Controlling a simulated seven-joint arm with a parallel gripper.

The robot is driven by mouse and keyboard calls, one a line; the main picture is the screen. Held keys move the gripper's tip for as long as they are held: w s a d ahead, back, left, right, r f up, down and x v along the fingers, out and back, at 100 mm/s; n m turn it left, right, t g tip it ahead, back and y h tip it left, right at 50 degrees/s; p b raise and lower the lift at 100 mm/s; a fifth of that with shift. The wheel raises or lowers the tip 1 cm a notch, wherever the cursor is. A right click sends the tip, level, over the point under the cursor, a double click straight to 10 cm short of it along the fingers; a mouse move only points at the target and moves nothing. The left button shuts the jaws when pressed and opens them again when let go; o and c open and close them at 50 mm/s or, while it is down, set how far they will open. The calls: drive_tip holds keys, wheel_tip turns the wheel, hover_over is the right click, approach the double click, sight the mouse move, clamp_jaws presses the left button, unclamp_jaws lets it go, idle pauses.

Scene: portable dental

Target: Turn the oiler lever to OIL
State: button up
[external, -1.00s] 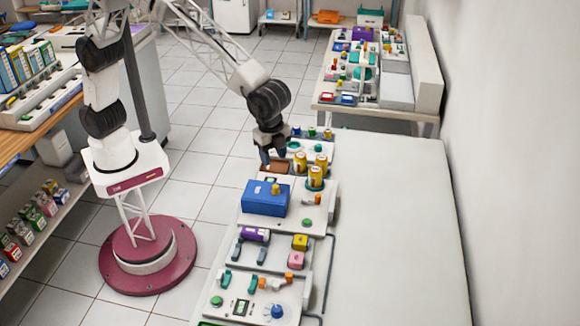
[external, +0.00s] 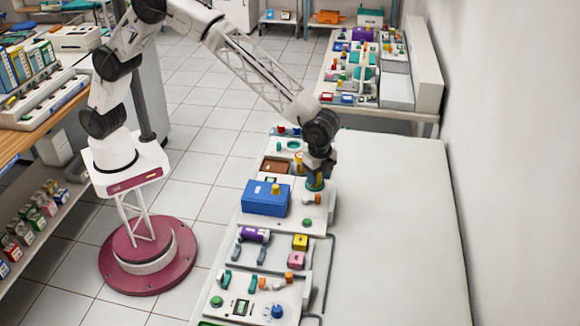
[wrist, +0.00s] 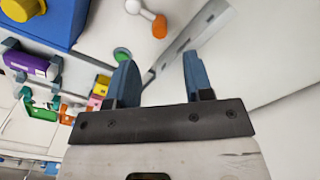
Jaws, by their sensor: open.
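My gripper (external: 316,182) is over the panel on the long white bench, beside the yellow cylinders. In the wrist view its two blue fingers (wrist: 157,72) are apart with nothing between them. A white lever with an orange knob (wrist: 159,26) shows ahead of the fingers, beside a green button (wrist: 122,55). In the external view the orange knob (external: 318,199) lies just below my gripper. This may be the oiler lever, but no OIL marking can be read. My gripper is apart from it in the wrist view.
A blue box with a yellow knob (external: 265,199) stands left of my gripper. One yellow cylinder (external: 299,165) shows behind it; another is mostly hidden. Panels with a purple part (external: 255,235) and colored blocks lie nearer the camera. The bench's right side (external: 400,240) is bare.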

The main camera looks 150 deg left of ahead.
sight(318, 195)
drive_tip(key=shift+f, duration=3.9)
drive_tip(key=shift+c, duration=0.5)
clamp_jaws()
